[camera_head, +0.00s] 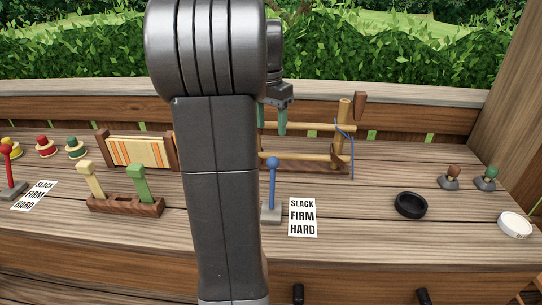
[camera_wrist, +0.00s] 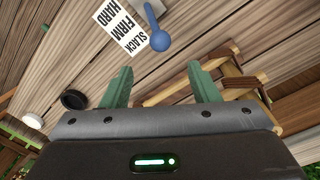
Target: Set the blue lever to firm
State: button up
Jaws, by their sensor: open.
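The blue lever (camera_head: 272,186) has a round knob on a thin stem rising from a grey base on the bench; the stem looks close to upright in the head view, its exact setting hard to tell. It also shows in the wrist view (camera_wrist: 160,41), knob toward me. Just right of it lies a white card (camera_head: 302,217) reading SLACK, FIRM, HARD, far to near, also in the wrist view (camera_wrist: 121,30). My gripper (camera_head: 275,119) is open and empty, above and beyond the lever. In the wrist view its green fingers (camera_wrist: 160,70) are apart, with the knob beyond their tips.
A wooden frame with a blue cord (camera_head: 343,140) stands behind the lever. A red lever (camera_head: 8,165) with a similar card is far left. A wooden block with yellow and green levers (camera_head: 125,204) stands left of my arm. A black round dish (camera_head: 410,205) lies right of the card.

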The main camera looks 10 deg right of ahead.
aim_at(273, 158)
jog(key=f, duration=1.1)
jog(key=shift+s+d+f, duration=0.15)
jog(key=shift+s+d, duration=0.05)
jog(key=shift+b, duration=0.35)
grip_shut()
